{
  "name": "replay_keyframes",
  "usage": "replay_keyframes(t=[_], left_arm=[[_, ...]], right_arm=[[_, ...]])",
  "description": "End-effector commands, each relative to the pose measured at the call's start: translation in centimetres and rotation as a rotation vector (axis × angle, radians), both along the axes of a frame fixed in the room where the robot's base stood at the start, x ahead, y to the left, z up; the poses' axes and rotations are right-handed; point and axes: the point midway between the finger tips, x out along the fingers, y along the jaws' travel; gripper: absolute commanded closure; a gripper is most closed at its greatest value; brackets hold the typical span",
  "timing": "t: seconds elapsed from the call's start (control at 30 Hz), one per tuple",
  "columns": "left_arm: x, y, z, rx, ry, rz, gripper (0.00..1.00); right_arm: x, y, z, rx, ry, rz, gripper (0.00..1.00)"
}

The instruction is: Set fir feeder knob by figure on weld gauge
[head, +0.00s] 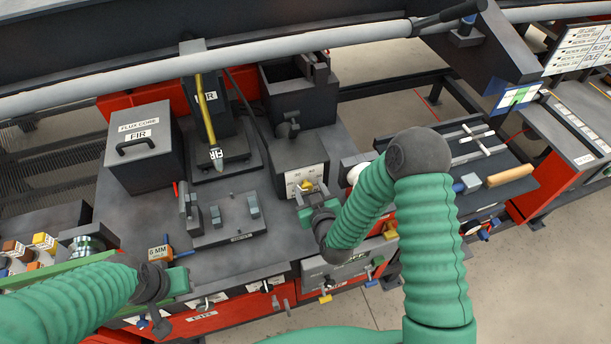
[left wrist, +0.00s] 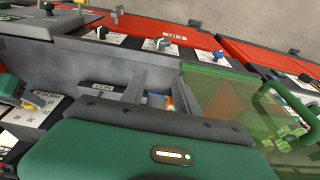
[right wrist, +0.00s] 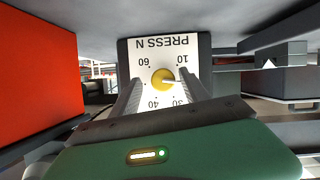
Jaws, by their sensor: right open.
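A tag reading 6 MM (head: 158,253) stands beside blue and orange parts at my left gripper (head: 163,262). The left wrist view shows blue and orange bits (left wrist: 170,101) near the fingers; whether they are gripped is unclear. My right gripper (head: 313,200) is at a dial box. In the right wrist view its open fingers stand either side of a yellow knob (right wrist: 163,79) on a PRESS N plate (right wrist: 165,52). The knob's pale pointer aims right, between 10 and 30. A red panel labelled FIR (head: 202,315) has knobs along its upper edge; their settings are too small to read.
A FLUX CORE box marked FIR (head: 143,150) stands at the back left, beside a FIR post with a yellow-handled tool (head: 207,115). A grey fixture plate (head: 228,225) lies between my grippers. A tool tray (head: 500,190) is at right. A long pale pipe crosses the top.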

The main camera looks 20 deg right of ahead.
Motion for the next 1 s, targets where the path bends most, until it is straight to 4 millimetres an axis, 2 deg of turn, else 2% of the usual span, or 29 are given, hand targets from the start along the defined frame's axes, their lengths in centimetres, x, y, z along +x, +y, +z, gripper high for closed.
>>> replay_keyframes(t=[0.33, 0.73, 1.0], left_arm=[[-0.02, 0.02, -0.13, 0.000, 0.000, 0.001, 0.64], [-0.01, 0.01, -0.15, 0.000, 0.000, 0.000, 0.64], [-0.01, 0.01, -0.22, 0.000, 0.000, 0.000, 0.64]], right_arm=[[-0.28, 0.00, -0.11, 0.001, -0.002, -0.001, 0.47], [0.00, -0.01, -0.31, 0.001, 0.001, -0.001, 0.99], [0.04, -0.08, -0.28, 0.010, 0.000, -0.002, 1.00]])
